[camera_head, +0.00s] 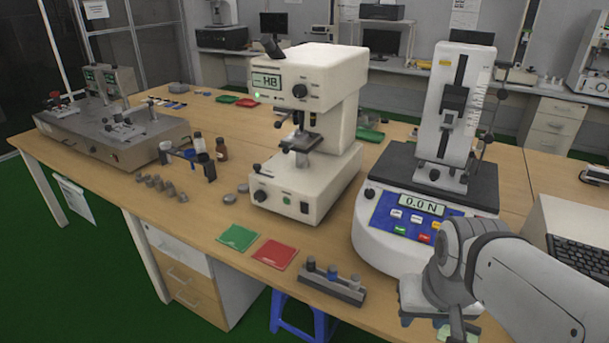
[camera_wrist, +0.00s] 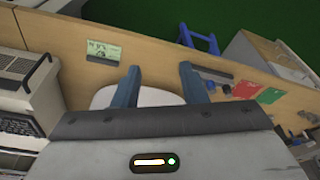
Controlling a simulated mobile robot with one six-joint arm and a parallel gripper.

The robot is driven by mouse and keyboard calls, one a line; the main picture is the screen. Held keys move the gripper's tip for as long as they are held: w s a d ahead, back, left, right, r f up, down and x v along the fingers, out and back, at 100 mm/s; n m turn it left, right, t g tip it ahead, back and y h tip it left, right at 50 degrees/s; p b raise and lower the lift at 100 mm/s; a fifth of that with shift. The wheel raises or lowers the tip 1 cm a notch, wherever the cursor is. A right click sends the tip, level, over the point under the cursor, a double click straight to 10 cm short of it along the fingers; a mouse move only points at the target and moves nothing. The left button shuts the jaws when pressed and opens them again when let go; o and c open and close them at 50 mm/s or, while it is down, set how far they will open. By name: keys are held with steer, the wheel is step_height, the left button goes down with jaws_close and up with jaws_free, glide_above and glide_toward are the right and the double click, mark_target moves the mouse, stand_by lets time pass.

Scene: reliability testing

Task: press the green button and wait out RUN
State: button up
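The force tester (camera_head: 377,240) stands at the right of the table, with a tall column and a display reading 0.0 N. Its blue front panel (camera_head: 383,222) carries several small coloured keys; their labels are too small to read, and no RUN text shows. The white hardness tester (camera_head: 325,80) has an HB display, a small green light (camera_head: 257,96) and a green button (camera_head: 287,198) low on its front.
A green card (camera_head: 238,238), a red card (camera_head: 274,253) and a grey block with small pieces (camera_head: 331,285) lie at the front edge. A green printed note (camera_wrist: 104,51) lies near my fingers. A keyboard (camera_head: 580,256) is at the right.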

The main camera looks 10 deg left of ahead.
jaws_close()
stand_by(1.3)
